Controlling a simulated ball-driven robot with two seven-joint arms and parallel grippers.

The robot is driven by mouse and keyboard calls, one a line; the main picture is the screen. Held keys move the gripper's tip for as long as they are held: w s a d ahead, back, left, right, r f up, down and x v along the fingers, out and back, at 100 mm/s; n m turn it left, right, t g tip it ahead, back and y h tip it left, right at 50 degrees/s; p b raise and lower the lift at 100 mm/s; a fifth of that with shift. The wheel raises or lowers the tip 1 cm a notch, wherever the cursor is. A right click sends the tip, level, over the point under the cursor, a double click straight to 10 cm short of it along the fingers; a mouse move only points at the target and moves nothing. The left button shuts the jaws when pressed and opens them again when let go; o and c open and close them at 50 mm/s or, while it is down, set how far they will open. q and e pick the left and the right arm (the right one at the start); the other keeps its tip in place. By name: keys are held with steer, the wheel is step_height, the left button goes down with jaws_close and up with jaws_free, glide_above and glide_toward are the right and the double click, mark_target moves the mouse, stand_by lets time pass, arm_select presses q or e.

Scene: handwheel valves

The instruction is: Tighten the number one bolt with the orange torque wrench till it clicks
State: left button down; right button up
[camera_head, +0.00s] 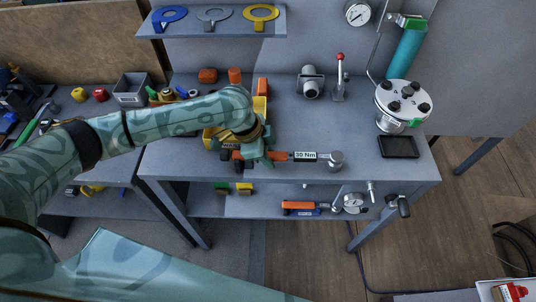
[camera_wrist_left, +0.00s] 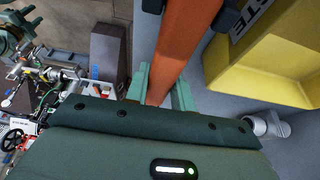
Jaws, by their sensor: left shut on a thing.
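My left gripper (camera_head: 257,156) is shut around the orange handle of the torque wrench (camera_head: 304,156), which is marked 30 Nm. The wrench lies across the picture, its grey head to the right, over the front part of the bench; I cannot tell whether it touches the top. In the left wrist view the orange handle (camera_wrist_left: 183,45) runs between the green fingers (camera_wrist_left: 161,90). The round white flange (camera_head: 403,97) with several dark bolts stands at the bench's right end, apart from the wrench. The bolt numbers are too small to read. My right gripper is not in view.
A yellow bin (camera_wrist_left: 258,72) stands close beside the gripper. A grey valve fitting (camera_head: 311,82), a red-tipped lever (camera_head: 339,75) and a black tray (camera_head: 398,146) are on the bench (camera_head: 280,115). Another orange-handled tool (camera_head: 298,206) lies on the lower shelf. The bench middle is clear.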

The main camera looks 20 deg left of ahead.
arm_select(q)
steer(key=shift+r, duration=0.45)
step_height(320, 180, up, 3)
steer(key=shift+w+f+p, duration=0.1)
steer(key=shift+p, duration=0.85)
steer(key=s+d+r+p, duration=0.1)
steer(key=s+r+p, duration=0.4)
steer(key=s+r, duration=0.4)
steer(key=s, duration=0.5)
steer(key=shift+r, duration=0.15)
steer(key=c, duration=1.8)
jaws_free()
jaws_close()
